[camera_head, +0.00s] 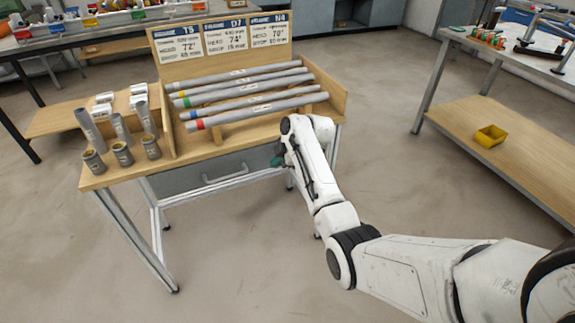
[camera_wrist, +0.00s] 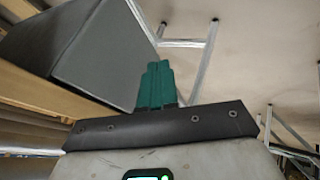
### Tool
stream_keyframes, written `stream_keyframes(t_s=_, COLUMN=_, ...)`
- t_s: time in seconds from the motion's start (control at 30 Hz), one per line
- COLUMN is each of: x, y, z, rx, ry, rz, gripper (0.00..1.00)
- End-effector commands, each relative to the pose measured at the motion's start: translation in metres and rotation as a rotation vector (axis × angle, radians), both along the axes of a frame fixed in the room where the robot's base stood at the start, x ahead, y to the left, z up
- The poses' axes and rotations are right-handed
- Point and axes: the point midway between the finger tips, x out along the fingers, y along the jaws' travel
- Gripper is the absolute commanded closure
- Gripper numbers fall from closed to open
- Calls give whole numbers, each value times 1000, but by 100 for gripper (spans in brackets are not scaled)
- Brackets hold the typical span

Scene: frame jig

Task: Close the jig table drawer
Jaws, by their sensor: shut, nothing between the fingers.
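The jig table's grey drawer (camera_head: 200,172) sits under the wooden top, with a pale bar handle (camera_head: 226,175) on its front. From the head view I cannot tell for sure how far it stands out. In the wrist view, the drawer's grey panels (camera_wrist: 105,60) show at the upper left, meeting at an edge. My gripper (camera_head: 277,161) is by the right end of the drawer front, partly hidden by my arm. Its teal fingers (camera_wrist: 157,82) are together and empty in the wrist view, beside the grey panel. Whether they touch it is unclear.
The jig table's wooden top (camera_head: 115,177) carries several grey tubes (camera_head: 250,92) and cups beneath a sign board. Its metal legs (camera_head: 145,240) stand below. A bench with a yellow bin (camera_head: 490,136) stands at the right. The floor in front is clear.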

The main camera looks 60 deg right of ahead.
Motion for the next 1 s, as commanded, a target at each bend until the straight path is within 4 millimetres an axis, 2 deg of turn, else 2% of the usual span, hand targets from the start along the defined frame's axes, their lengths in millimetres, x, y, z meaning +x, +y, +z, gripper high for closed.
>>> stream_keyframes(t_s=0.07, x=3, y=8, z=1, rx=1, ry=2, rz=4, gripper=100)
stream_keyframes(t_s=0.63, x=-50, y=1, z=68, rx=2, ry=2, rz=-1, gripper=100)
stream_keyframes(t_s=0.8, x=-58, y=1, z=78, rx=3, ry=4, rz=1, gripper=100)
stream_keyframes(t_s=1.0, x=-59, y=1, z=79, rx=4, ry=5, rz=2, gripper=100)
